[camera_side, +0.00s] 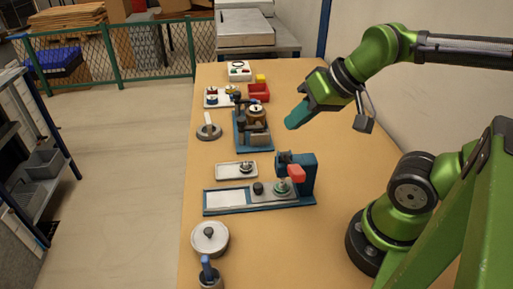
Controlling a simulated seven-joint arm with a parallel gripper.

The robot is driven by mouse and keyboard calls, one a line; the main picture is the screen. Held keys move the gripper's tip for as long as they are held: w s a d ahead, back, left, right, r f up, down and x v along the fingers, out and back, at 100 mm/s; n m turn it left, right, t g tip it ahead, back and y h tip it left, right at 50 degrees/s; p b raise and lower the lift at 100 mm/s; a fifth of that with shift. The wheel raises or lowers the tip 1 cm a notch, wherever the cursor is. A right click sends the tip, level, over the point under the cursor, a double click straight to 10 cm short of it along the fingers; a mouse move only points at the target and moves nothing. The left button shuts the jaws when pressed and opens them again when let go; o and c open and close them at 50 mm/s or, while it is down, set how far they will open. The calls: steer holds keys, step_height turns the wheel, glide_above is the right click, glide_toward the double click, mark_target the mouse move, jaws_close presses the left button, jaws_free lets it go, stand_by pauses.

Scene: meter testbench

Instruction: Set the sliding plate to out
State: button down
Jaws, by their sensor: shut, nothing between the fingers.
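My gripper (297,117), with teal fingers on a green arm, is shut and empty. It hangs in the air over the right part of the bench, to the right of and farther back than the blue test fixture (309,185). The fixture has a long blue base with a white panel at its left. A grey plate (262,197), which looks like the sliding plate, lies on the base under the upright and its red part (296,173). A dark knob (258,188) and a small round greenish part (281,187) sit on it. Its exact slide position is hard to tell.
A white tray (223,171) lies just behind the fixture. Behind that stands a second blue-based device (241,146). A red bin (259,93) is at the back. A round lidded pot (210,239) stands in front. The tabletop (335,158) right of the fixture is clear.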

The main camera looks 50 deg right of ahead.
steer(key=c, duration=1.8)
jaws_free()
steer(key=shift+o, duration=1)
steer(key=shift+f, duration=0.15)
steer(key=o, duration=0.7)
steer(key=w, duration=0.1)
steer(key=w+f+g, duration=0.1)
steer(key=w+g, duration=0.1)
steer(key=shift+w+a+f, duration=0.2)
steer(key=shift+a+f, duration=0.05)
steer(key=shift+f, duration=0.15)
steer(key=n+g+h, duration=0.2)
steer(key=n+g, duration=0.2)
steer(key=g, duration=0.5)
glide_above(258, 185)
steer(key=w, duration=0.7)
step_height(258, 185, down, 6)
steer(key=shift+r, duration=1.1)
steer(key=shift+g, duration=0.3)
steer(key=x, duration=1.6)
steer(key=shift+s+f, duration=0.15)
steer(key=shift+f, duration=0.1)
steer(key=shift+c, duration=0.5)
jaws_close()
